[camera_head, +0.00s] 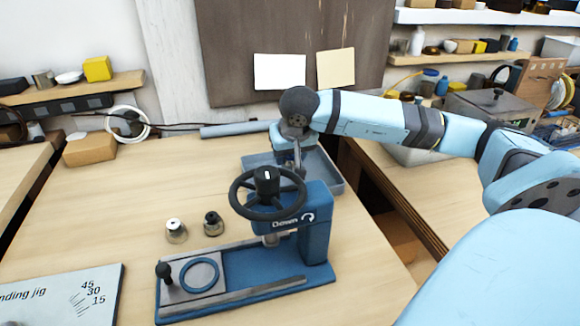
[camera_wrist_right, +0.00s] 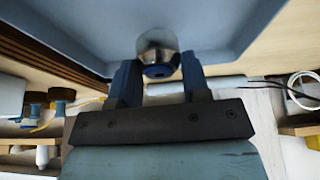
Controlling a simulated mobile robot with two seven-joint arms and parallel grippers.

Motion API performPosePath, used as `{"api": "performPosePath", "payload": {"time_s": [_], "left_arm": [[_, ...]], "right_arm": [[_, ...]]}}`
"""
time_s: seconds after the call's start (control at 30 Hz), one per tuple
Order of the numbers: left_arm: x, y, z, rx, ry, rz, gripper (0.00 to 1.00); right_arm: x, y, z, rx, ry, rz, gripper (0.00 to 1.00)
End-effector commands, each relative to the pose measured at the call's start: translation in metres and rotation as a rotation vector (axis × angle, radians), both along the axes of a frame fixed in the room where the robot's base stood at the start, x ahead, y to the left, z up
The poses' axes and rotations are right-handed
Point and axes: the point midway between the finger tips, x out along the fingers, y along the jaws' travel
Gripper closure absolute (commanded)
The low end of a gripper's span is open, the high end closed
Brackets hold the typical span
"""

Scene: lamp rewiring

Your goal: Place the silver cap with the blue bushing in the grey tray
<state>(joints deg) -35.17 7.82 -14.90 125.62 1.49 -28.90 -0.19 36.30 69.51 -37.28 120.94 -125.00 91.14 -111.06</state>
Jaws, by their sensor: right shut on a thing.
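My right gripper (camera_head: 297,166) is at the grey tray (camera_head: 331,181), behind the blue press. In the head view the cap is hidden by the gripper and the press. My left gripper is not in view.
The blue press (camera_head: 313,225) with its black handwheel (camera_head: 268,207) stands in front of the tray. A silver cap with a white top (camera_head: 176,231) and a dark cap (camera_head: 213,223) stand left of it. A bending jig (camera_head: 70,295) lies at the front left.

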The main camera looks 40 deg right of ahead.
Motion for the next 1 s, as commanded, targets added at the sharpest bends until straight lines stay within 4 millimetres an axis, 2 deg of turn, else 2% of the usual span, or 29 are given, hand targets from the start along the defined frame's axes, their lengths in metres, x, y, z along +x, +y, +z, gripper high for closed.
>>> {"api": "performPosePath", "payload": {"time_s": [0.1, 0.2, 0.57, 0.6, 0.7, 1.0], "left_arm": [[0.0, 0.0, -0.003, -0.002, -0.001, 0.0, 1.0], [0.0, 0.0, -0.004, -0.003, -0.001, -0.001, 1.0], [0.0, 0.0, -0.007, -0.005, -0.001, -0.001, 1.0], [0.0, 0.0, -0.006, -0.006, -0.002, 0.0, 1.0], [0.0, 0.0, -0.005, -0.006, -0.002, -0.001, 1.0], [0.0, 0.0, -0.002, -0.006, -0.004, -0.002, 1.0]], "right_arm": [[-0.001, 0.0, -0.022, 0.0, 0.003, 0.001, 0.88], [-0.001, 0.0, -0.033, -0.001, 0.003, 0.0, 0.88], [0.0, 0.0, -0.037, -0.001, 0.001, 0.001, 0.88], [0.0, 0.0, -0.038, -0.001, 0.001, 0.001, 0.55], [0.0, 0.0, -0.036, 0.0, 0.001, 0.0, 0.32], [0.0, 0.0, -0.035, 0.0, 0.001, 0.0, 0.31]]}}
